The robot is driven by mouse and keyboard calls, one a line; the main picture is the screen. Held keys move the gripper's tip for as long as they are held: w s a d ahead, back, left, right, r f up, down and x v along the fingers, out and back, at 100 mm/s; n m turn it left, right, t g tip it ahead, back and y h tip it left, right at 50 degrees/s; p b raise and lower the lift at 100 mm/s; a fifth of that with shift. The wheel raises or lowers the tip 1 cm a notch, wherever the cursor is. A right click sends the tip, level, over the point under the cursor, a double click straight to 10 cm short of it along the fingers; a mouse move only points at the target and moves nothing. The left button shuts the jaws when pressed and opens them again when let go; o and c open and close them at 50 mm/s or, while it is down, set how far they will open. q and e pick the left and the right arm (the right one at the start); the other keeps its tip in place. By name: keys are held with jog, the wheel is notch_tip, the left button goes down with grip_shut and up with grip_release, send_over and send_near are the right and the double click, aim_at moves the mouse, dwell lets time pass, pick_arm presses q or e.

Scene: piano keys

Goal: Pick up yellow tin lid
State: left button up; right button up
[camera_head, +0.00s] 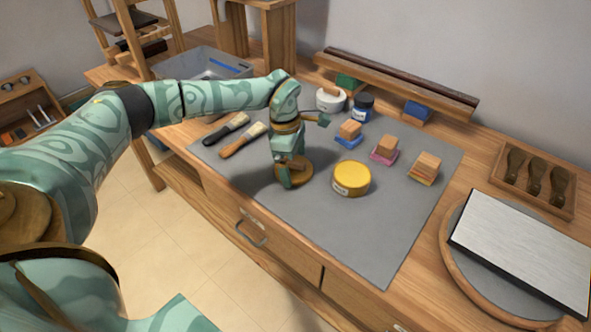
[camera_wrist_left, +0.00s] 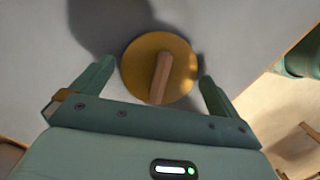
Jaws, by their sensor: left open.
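A round mustard-yellow disc with a wooden bar handle (camera_wrist_left: 140,62), seemingly the tin lid, lies flat on the grey mat (camera_head: 375,235). In the head view the disc (camera_head: 304,174) looks brownish and is partly hidden by my left gripper (camera_head: 288,183). The left gripper points down over it, open, and in the left wrist view its fingers (camera_wrist_left: 157,74) stand on either side of the disc. I cannot tell whether they touch it. A bright yellow round tin (camera_head: 351,178) with a pale label stands just right of the gripper. My right gripper is out of view.
Two brushes (camera_head: 243,139) lie left of the gripper. Several coloured blocks (camera_head: 384,148), a white mortar (camera_head: 330,99) and a blue jar (camera_head: 363,107) stand behind. A metal-topped slab (camera_head: 525,248) is at the right. The front of the mat is clear.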

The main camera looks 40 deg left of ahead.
pick_arm(q)
jog(key=shift+f, duration=0.15)
jog(key=c, duration=0.7)
